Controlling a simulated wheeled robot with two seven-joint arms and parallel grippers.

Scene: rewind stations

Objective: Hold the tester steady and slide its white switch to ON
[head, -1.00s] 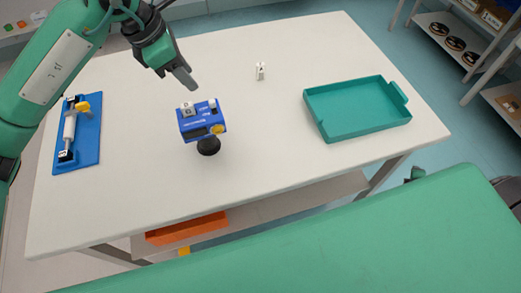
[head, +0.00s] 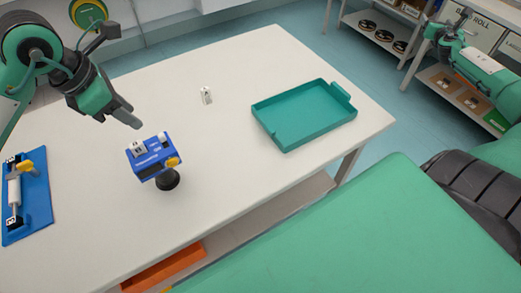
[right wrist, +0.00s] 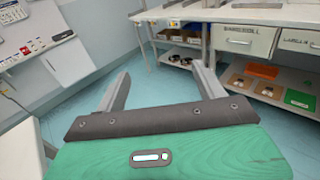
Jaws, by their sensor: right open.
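The blue tester (head: 150,160) stands tilted on a round black stand (head: 168,181) on the white table. White parts show on its top, and a yellow round part is on its right side. I cannot tell the white switch's position at this size. My left gripper (head: 131,121) hangs just behind and left of the tester, apart from it and pointing down toward it. Whether its fingers are parted is unclear. My right gripper (right wrist: 163,80) is open and empty in the right wrist view, far from the tester, past the table's right side.
A teal tray (head: 268,128) sits on the table's right part. A small white piece (head: 206,95) stands behind the tester. A blue fixture board (head: 40,215) lies at the left. An orange bin (head: 165,270) is below the table. Shelves (right wrist: 180,60) stand beyond my right gripper.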

